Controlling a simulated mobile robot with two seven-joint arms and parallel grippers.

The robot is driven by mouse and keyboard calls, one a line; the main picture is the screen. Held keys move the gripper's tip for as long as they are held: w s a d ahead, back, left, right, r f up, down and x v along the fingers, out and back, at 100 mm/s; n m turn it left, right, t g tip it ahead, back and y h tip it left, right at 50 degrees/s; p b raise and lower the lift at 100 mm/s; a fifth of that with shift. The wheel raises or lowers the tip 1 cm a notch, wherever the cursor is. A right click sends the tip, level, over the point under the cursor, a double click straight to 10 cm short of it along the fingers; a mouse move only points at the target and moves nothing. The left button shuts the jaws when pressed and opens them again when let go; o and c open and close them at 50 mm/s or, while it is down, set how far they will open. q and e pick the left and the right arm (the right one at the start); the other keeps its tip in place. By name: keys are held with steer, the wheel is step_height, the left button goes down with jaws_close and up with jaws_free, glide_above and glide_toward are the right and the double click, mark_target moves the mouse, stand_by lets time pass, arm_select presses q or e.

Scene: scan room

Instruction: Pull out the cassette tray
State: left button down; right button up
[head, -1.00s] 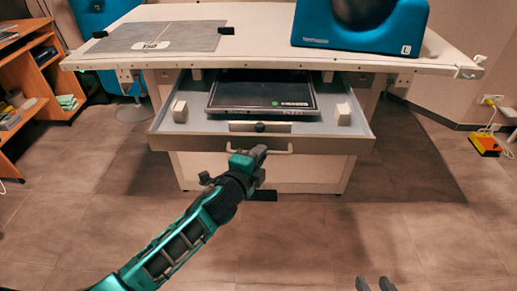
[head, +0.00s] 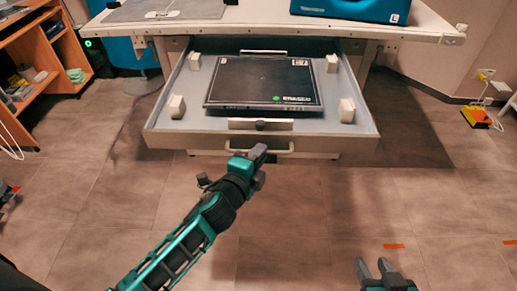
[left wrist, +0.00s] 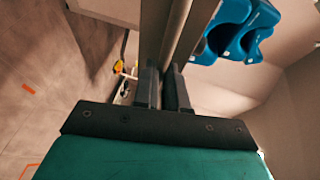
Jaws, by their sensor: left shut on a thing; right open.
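The cassette tray (head: 350,142) is a wide grey drawer under the table, standing well out toward me in the head view. A black flat cassette (head: 262,84) marked ERASED lies in it between white blocks (head: 177,107). A light bar handle (head: 283,150) runs along its front. My left gripper (head: 260,152) is at the handle, shut on it. In the left wrist view its two fingers (left wrist: 162,88) close around a bar running away from the camera. My right gripper (head: 381,268) is open and empty, low at the bottom right, apart from the tray.
The white table (head: 420,22) above carries a blue device (head: 350,8) and a grey mat (head: 130,10). A wooden shelf (head: 40,75) stands at left. An orange-yellow object (head: 476,117) lies on the floor at right. The floor before the tray is clear.

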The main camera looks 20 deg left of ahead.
arm_select(q)
steer(key=shift+s, duration=0.3)
arm_select(e)
steer(key=shift+s, duration=0.15)
arm_select(q)
steer(key=c, duration=1.2)
jaws_free()
steer(key=shift+w+r, duration=0.1)
arm_select(e)
steer(key=shift+w+r, duration=0.2)
steer(key=shift+r, duration=0.05)
arm_select(q)
steer(key=shift+f+v, duration=0.15)
steer(key=shift+v, duration=3.1)
steer(key=shift+f+v, duration=0.15)
steer(key=shift+v, duration=3.1)
arm_select(e)
steer(key=shift+s+d+f, duration=0.1)
steer(key=shift+s+d, duration=0.05)
steer(key=shift+s, duration=0.1)
arm_select(q)
steer(key=shift+p, duration=0.3)
arm_select(e)
steer(key=shift+w, duration=0.1)
